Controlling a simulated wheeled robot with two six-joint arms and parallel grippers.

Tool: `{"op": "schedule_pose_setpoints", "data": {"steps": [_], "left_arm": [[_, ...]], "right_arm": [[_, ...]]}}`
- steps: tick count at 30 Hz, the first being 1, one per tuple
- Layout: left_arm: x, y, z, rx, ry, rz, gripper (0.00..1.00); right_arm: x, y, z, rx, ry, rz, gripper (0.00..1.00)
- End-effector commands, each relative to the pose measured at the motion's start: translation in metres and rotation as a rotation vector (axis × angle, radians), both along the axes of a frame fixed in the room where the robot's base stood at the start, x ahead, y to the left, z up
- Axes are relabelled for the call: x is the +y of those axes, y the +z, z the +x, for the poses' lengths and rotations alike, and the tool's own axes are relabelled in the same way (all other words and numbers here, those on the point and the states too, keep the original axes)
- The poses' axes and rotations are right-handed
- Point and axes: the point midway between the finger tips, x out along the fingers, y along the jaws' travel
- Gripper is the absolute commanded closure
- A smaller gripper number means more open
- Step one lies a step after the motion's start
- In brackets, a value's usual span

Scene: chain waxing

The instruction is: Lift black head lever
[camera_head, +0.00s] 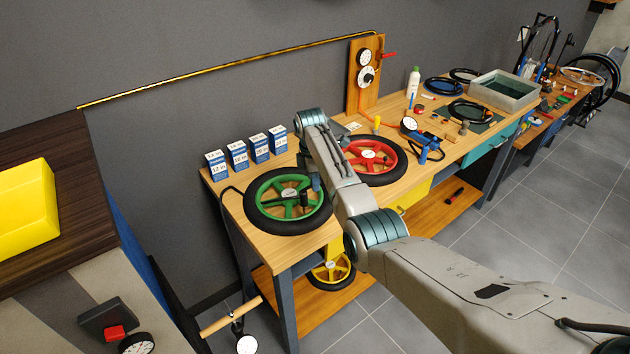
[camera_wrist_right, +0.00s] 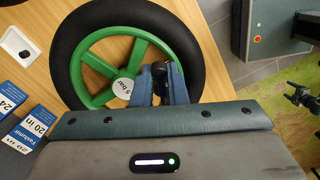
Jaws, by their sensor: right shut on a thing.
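A wheel with a green rim and black tyre (camera_head: 254,208) lies flat on the left end of the wooden workbench. It also shows in the wrist view (camera_wrist_right: 72,45), with a white hub label reading "5 bar". My right gripper (camera_wrist_right: 160,72) is over the wheel, between the hub and the rim. Its blue-grey fingers are shut on the black head (camera_wrist_right: 174,74), a small black part by the rim. It also shows in the head view (camera_head: 304,203), below the gripper. The fingers hide part of it, and its lever is hard to make out. My left gripper is not in view.
Several blue-and-white boxes (camera_head: 258,148) stand behind the green wheel. A red wheel (camera_head: 392,153) lies close to its right, and a gauge board (camera_head: 365,95) stands behind. A blue pump with a gauge (camera_head: 423,143) stands farther right. A yellow wheel (camera_head: 331,274) is on the lower shelf.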

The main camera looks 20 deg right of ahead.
Motion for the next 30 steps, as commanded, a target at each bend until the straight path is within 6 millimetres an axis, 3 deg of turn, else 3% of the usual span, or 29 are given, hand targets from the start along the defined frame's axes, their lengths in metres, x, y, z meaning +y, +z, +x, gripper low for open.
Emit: {"op": "schedule_pose_setpoints", "data": {"steps": [16,30], "left_arm": [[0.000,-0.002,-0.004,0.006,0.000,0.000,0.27],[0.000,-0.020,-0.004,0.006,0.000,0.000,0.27]], "right_arm": [[0.014,0.009,0.002,0.038,0.003,-0.292,1.00],[0.023,0.011,0.003,0.068,0.001,-0.535,1.00]]}}
